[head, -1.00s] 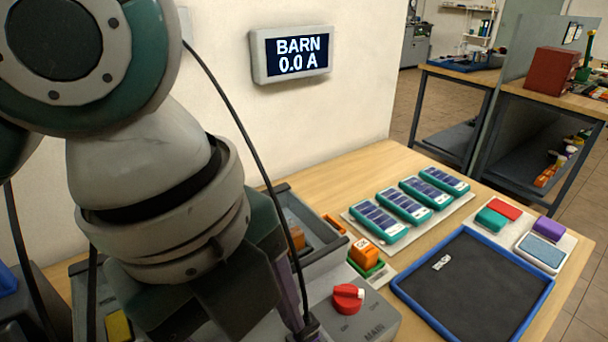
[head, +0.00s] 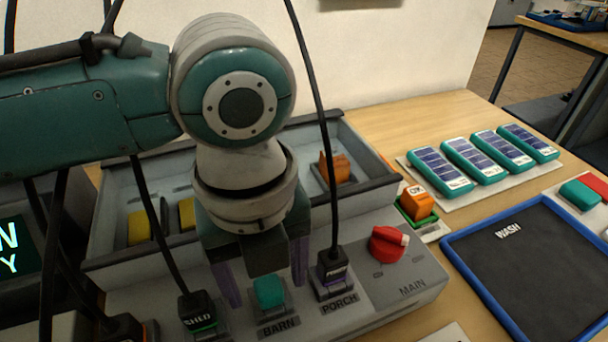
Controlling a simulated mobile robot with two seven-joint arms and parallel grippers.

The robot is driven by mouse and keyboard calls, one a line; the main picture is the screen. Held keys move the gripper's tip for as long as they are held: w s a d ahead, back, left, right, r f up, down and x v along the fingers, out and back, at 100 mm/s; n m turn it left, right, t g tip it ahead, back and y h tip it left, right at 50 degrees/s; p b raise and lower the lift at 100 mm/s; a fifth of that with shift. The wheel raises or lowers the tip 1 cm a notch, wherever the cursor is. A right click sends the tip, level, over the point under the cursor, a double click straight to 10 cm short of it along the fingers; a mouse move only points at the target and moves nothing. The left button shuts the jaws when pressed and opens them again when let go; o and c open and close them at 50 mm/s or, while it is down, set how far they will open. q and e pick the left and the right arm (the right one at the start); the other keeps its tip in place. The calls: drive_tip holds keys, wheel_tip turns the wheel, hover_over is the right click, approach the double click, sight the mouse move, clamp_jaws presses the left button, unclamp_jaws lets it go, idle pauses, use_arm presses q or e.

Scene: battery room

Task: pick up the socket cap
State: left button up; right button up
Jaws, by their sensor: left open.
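A small teal cap (head: 268,291) sits on the socket labelled BARN, on the sloped front of the grey panel (head: 405,286). I take it to be the socket cap. My left gripper (head: 265,284) points down over it, with its purple fingers apart on either side of the cap. The cap's top shows between the fingers. I cannot tell whether either finger touches it. My right gripper is not in view.
Black cabled plugs stand in the SHED (head: 198,312) and PORCH (head: 333,273) sockets beside the cap, the PORCH cable rising close to my left gripper. A red MAIN knob (head: 387,244) is to the right. A blue-rimmed WASH tray (head: 449,242) lies farther right.

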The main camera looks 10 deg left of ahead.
use_arm(q)
drive_tip(key=shift+f, duration=0.5)
drive_tip(key=shift+c, duration=0.2)
clamp_jaws()
